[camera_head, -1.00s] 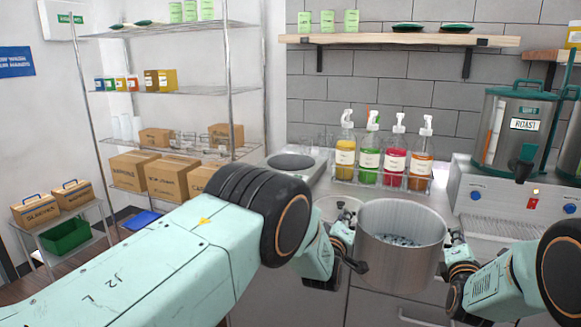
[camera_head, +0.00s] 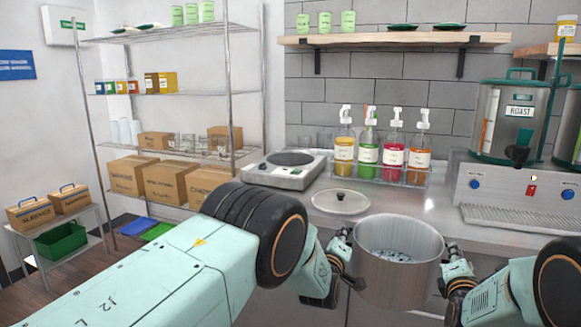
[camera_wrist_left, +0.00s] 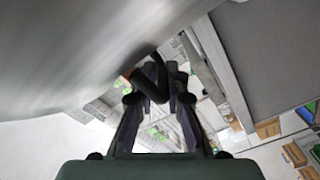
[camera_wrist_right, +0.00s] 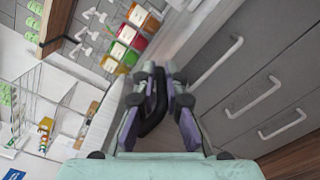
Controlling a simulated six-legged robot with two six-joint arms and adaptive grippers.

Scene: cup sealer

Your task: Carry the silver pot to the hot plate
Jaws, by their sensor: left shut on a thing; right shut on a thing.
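The silver pot (camera_head: 398,272) is held upright between my two grippers in front of the counter, with small pale pieces visible inside. My left gripper (camera_head: 345,262) is shut on the pot's left handle; in the left wrist view the fingers (camera_wrist_left: 160,85) close around a dark handle beside the pot wall (camera_wrist_left: 70,50). My right gripper (camera_head: 450,262) is shut on the right handle; in the right wrist view the fingers (camera_wrist_right: 158,90) grip the black handle. The hot plate (camera_head: 286,168), a white unit with a dark round top, sits on the counter to the left, with nothing on it.
A round lid (camera_head: 340,201) lies on the counter behind the pot, right of the hot plate. A rack of several pump bottles (camera_head: 367,155) stands against the wall. A drink machine (camera_head: 508,190) is at the right. A wire shelf (camera_head: 175,150) stands at the left.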

